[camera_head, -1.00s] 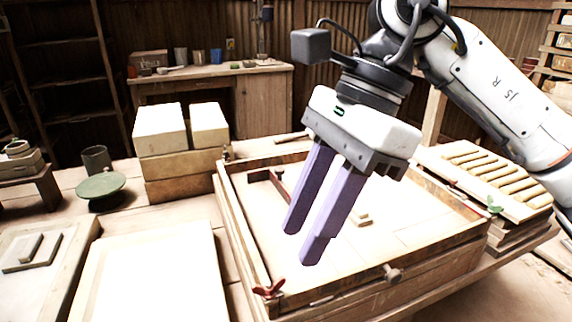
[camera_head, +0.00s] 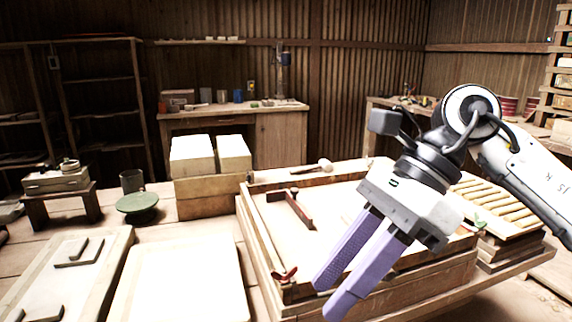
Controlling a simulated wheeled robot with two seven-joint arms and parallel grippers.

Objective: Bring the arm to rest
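My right gripper (camera_head: 332,294) hangs from the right arm, with two purple fingers pointing down and to the left. The fingers are parted and nothing shows between them. It is over the front right part of the large wooden frame (camera_head: 258,262), apart from the workbench at the back. My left gripper is not in view.
Inside the frame lies a dark red-brown wooden piece (camera_head: 290,207). A rack with wooden slats (camera_head: 500,205) stands at the right. White blocks (camera_head: 192,155) sit on wood at the left of the frame.

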